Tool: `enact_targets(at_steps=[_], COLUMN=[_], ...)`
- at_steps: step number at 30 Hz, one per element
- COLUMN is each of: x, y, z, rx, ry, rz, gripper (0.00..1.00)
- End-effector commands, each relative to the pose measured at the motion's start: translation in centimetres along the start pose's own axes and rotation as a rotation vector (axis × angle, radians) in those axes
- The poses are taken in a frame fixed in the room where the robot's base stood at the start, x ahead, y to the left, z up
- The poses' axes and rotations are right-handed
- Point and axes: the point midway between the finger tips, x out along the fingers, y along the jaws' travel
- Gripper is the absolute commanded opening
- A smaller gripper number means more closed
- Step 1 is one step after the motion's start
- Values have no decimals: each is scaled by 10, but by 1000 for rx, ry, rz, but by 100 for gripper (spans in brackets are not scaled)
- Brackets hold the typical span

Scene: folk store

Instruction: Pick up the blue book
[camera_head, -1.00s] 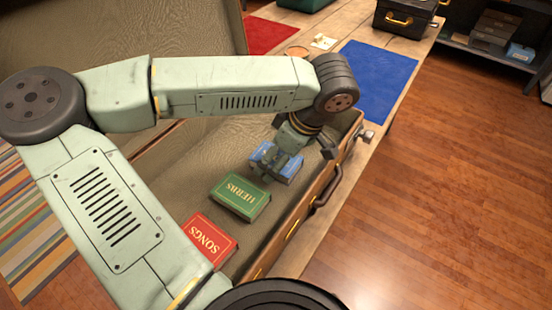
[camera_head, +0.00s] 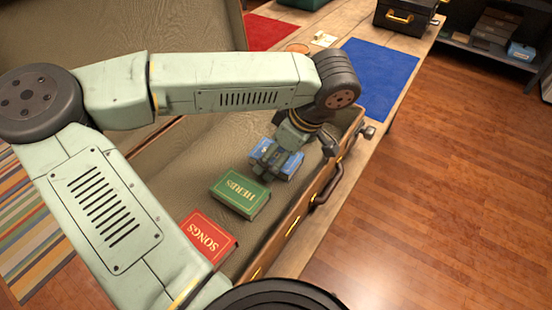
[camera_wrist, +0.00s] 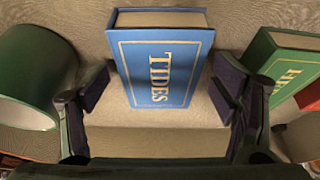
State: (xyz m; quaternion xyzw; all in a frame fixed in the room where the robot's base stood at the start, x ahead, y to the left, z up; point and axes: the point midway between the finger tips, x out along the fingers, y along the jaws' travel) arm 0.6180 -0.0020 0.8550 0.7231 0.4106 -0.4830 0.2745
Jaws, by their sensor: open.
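The blue book (camera_wrist: 160,62), titled TIDES, lies flat in the open suitcase (camera_head: 294,228). In the wrist view it sits between the two fingers of my gripper (camera_wrist: 160,98), with a gap on each side. My gripper is open, one finger beside each long side of the book. In the head view my gripper (camera_head: 276,160) is over the blue book (camera_head: 290,166) and hides its middle.
A green HERBS book (camera_head: 240,194) lies close beside the blue one, and a red SONGS book (camera_head: 208,238) lies nearer. A green rounded object (camera_wrist: 35,75) is left in the wrist view. Suitcase walls surround the books.

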Motion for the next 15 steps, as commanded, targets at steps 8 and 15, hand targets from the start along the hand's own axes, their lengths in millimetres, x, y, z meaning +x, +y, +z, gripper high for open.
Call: enact_targets(at_steps=[8, 15], x=[0, 0], y=[0, 0], z=[0, 0], rx=[0, 0], ry=[0, 0], rz=[0, 0], gripper=[80, 67])
